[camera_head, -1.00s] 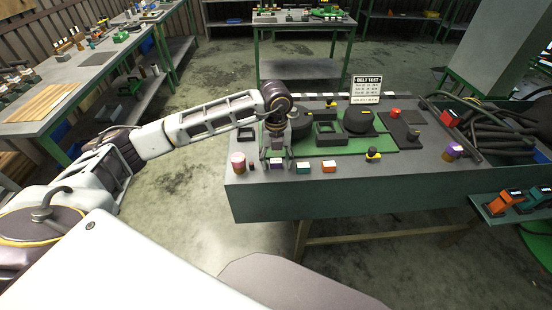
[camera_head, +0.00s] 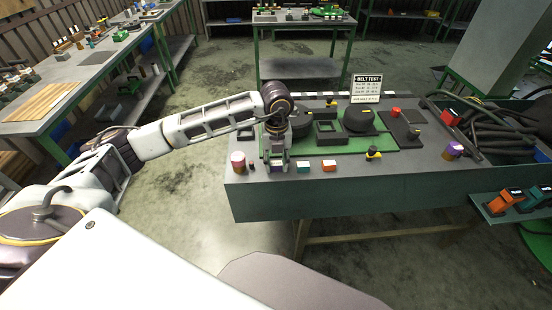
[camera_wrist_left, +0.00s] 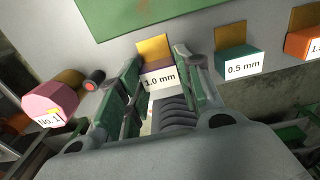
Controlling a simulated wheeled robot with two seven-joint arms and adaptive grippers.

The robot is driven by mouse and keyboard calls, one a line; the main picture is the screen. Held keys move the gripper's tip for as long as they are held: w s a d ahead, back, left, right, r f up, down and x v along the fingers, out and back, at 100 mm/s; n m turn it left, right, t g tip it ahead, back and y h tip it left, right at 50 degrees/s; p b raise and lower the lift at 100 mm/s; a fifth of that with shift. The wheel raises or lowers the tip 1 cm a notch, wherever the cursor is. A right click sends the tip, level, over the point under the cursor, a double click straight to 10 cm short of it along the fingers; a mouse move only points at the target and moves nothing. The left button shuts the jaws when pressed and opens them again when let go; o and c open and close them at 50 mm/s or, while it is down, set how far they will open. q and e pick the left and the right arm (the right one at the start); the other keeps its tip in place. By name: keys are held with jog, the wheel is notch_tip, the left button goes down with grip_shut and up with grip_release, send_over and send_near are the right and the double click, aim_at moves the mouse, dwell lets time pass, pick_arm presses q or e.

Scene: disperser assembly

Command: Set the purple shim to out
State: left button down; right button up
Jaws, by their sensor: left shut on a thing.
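The purple shim (camera_head: 276,168) is a small block near the front left edge of the workbench. In the left wrist view the purple shim (camera_wrist_left: 156,69) has a white "1.0 mm" label on its front and a yellow tab behind. My left gripper (camera_head: 275,156) reaches down over it from above. In the left wrist view the left gripper (camera_wrist_left: 157,63) has a finger on each side of the block and is shut on it. The shim appears to be at bench level; its underside is hidden. My right gripper is not seen.
A teal 0.5 mm block (camera_wrist_left: 240,63) and an orange block (camera_wrist_left: 304,43) stand to the right. A pink "No. 1" cylinder (camera_wrist_left: 50,103) and a small red-tipped piece (camera_wrist_left: 95,78) are to the left. The green mat (camera_head: 395,134) with dark machine parts lies behind. A belt test sign (camera_head: 367,86) stands at the back.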

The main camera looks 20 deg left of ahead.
pick_arm(q)
jog(key=shift+s+d, duration=0.3)
jog(key=shift+s, duration=0.3)
jog(key=shift+f, duration=0.1)
jog(key=c, duration=1.4)
grip_release()
jog(key=o, duration=0.4)
jog(key=shift+s, duration=0.1)
jog(key=shift+o, duration=0.2)
jog(key=shift+r, duration=0.8)
notch_tip(320, 180, up, 11)
jog(key=shift+f, duration=0.2)
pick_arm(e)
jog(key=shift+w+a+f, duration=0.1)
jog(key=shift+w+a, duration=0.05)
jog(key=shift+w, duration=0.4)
